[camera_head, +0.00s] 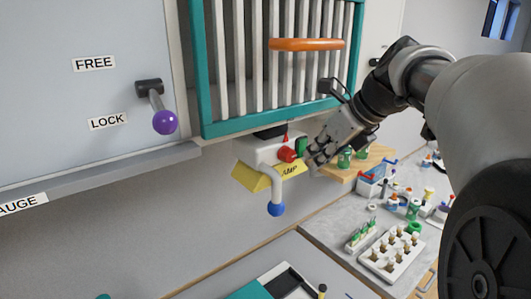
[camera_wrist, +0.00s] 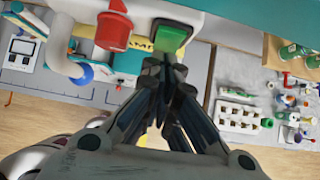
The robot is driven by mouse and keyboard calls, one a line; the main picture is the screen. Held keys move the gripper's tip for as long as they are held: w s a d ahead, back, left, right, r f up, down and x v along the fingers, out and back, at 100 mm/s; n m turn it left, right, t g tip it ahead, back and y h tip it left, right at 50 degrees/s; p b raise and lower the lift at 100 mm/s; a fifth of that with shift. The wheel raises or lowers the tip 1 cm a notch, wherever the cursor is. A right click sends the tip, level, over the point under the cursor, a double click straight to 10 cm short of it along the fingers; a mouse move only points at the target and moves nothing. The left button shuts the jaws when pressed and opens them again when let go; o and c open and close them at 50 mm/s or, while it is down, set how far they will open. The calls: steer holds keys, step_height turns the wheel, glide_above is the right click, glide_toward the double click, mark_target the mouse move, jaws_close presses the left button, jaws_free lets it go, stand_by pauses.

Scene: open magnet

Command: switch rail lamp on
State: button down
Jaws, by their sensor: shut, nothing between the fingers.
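The rail lamp is a white housing (camera_head: 256,150) under the teal-framed rack, with a yellow label (camera_head: 250,178) partly reading "AMP". A bent white pipe ending in a blue ball (camera_head: 277,209) hangs from it. A red knob (camera_head: 287,154) and a green button (camera_head: 301,146) are on its right end. The wrist view also shows the red knob (camera_wrist: 114,30) and the green button (camera_wrist: 174,36). My gripper (camera_head: 314,156) is shut and empty, its fingertips (camera_wrist: 162,68) right by the green button's lower edge. I cannot tell whether they touch it.
An orange handle (camera_head: 307,44) crosses the rack above. The bench at right holds a white vial rack (camera_head: 391,255), bottles and a wooden board (camera_head: 372,160).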

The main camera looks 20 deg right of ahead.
steer(key=shift+w+a+f+p, duration=0.1)
steer(key=shift+w+f+p, duration=0.1)
steer(key=shift+w+p, duration=0.15)
steer(key=shift+r, duration=0.1)
steer(key=shift+r+p, duration=0.75)
steer(key=shift+p, duration=0.35)
steer(key=shift+s, duration=0.1)
